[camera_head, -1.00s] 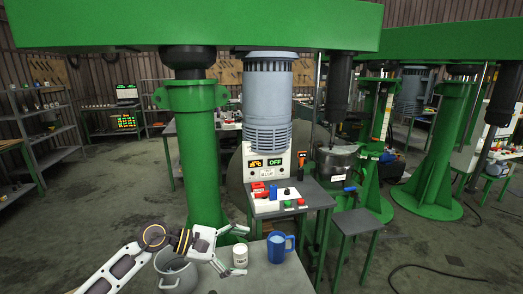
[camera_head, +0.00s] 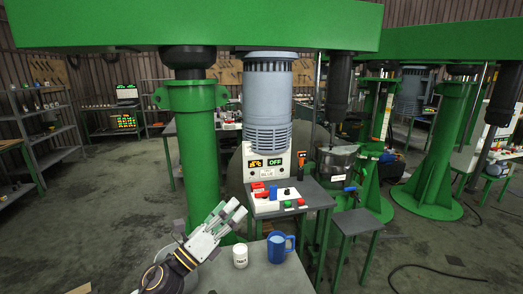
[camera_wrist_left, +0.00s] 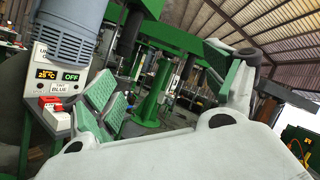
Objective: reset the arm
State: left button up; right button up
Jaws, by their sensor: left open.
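My left gripper (camera_head: 233,213) is open and empty in the head view. It is raised above the left part of the near grey table (camera_head: 262,270), with its fingers pointing up and to the right. In the left wrist view, the green-padded finger and the other finger stand apart with nothing between them. A small white cup (camera_head: 240,256) and a blue mug (camera_head: 277,247) stand upright on the table, to the right of the arm and apart from the gripper. My right gripper is not in view.
A green column (camera_head: 200,150) rises just behind the gripper. Behind the table stand a control panel (camera_head: 281,201), a grey motor (camera_head: 268,100) and a display reading OFF (camera_head: 274,162), also visible in the left wrist view (camera_wrist_left: 71,77). A grey stool (camera_head: 355,221) stands at right.

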pick_arm(q)
jog(key=s+a+f+n+g+y, duration=0.25)
jog(key=a+f+n+y, duration=1.35)
jog(key=n, duration=0.9)
jog(key=s+d+f+n+g+h, duration=0.1)
jog(key=s+f+n+g, duration=0.4)
jog(key=s+f, duration=0.5)
jog(key=s+d+f+n+g, duration=0.1)
jog(key=s+f+n+g, duration=0.45)
jog(key=s, duration=0.55)
jog(key=s+f+m+g, duration=0.1)
jog(key=s+f, duration=0.1)
jog(key=f, duration=1.6)
jog(key=s+f+g, duration=0.1)
jog(key=s+f, duration=0.1)
jog(key=f, duration=1.6)
jog(key=s+a+f, duration=0.2)
jog(key=s+f, duration=0.7)
jog(key=s, duration=0.2)
jog(key=s+a+f, duration=0.2)
jog(key=s+f, duration=0.8)
jog(key=shift+s+g, duration=0.35)
jog(key=shift+g, duration=0.05)
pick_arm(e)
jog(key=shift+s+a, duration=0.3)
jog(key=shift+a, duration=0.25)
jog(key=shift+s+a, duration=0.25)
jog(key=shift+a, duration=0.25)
